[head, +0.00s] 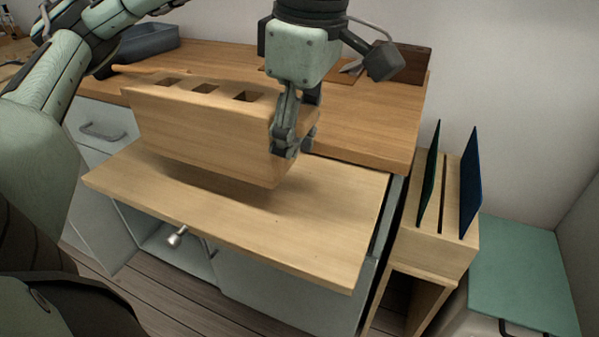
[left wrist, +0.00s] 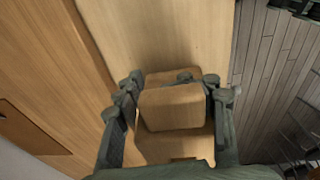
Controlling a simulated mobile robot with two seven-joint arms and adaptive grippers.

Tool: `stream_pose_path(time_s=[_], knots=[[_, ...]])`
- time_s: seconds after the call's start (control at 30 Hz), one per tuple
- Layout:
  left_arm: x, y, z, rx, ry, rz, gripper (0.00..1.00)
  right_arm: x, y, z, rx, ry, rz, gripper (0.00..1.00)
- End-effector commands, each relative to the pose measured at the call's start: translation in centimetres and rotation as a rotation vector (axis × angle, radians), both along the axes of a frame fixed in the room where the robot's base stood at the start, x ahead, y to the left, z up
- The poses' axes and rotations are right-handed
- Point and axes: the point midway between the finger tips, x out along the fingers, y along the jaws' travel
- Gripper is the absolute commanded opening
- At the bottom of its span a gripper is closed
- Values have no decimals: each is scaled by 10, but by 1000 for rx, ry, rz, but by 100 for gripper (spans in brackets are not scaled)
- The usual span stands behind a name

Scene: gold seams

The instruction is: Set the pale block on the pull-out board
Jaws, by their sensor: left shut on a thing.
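The pale block (head: 200,135) is a long wooden block with several square holes in its top. My left gripper (head: 289,148) is shut on its right end, with the fingers on either side. In the left wrist view the block (left wrist: 172,108) sits between the two fingers (left wrist: 172,95). The pull-out board (head: 325,225) is a pale wooden panel extending from under the countertop. The block hangs over its back part, with a shadow below; it looks slightly above the board, but contact at the far end is hard to tell. The board also shows in the left wrist view (left wrist: 180,35). My right gripper is out of view.
The wooden countertop (head: 375,120) lies behind the board, with a grey tray (head: 148,42) at back left. A wooden rack (head: 432,245) with dark upright panels stands right of the board. A teal-topped box (head: 525,275) is beyond it. The board's front is bare.

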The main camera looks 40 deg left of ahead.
Motion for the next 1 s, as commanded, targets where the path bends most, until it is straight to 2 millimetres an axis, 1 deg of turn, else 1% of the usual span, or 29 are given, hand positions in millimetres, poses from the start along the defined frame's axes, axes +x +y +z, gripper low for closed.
stream_pose_path(time_s=[0.07, 0.17, 0.3, 0.43, 0.53, 0.73, 1.0], knots=[[6, 0, -3, 1, -1, 0, 0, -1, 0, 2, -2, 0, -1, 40], [8, -1, -9, 2, 2, -1, 0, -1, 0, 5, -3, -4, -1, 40], [7, -1, -30, 1, 4, -2, 0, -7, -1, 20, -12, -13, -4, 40], [7, -1, -43, 2, 1, -1, 0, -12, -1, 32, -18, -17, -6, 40], [7, -1, -45, 2, -1, 0, 0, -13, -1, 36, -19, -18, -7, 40], [7, 0, -44, 2, -1, 0, 0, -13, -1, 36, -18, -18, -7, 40], [7, 0, -46, 2, -1, 0, 0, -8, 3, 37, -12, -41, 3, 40]])
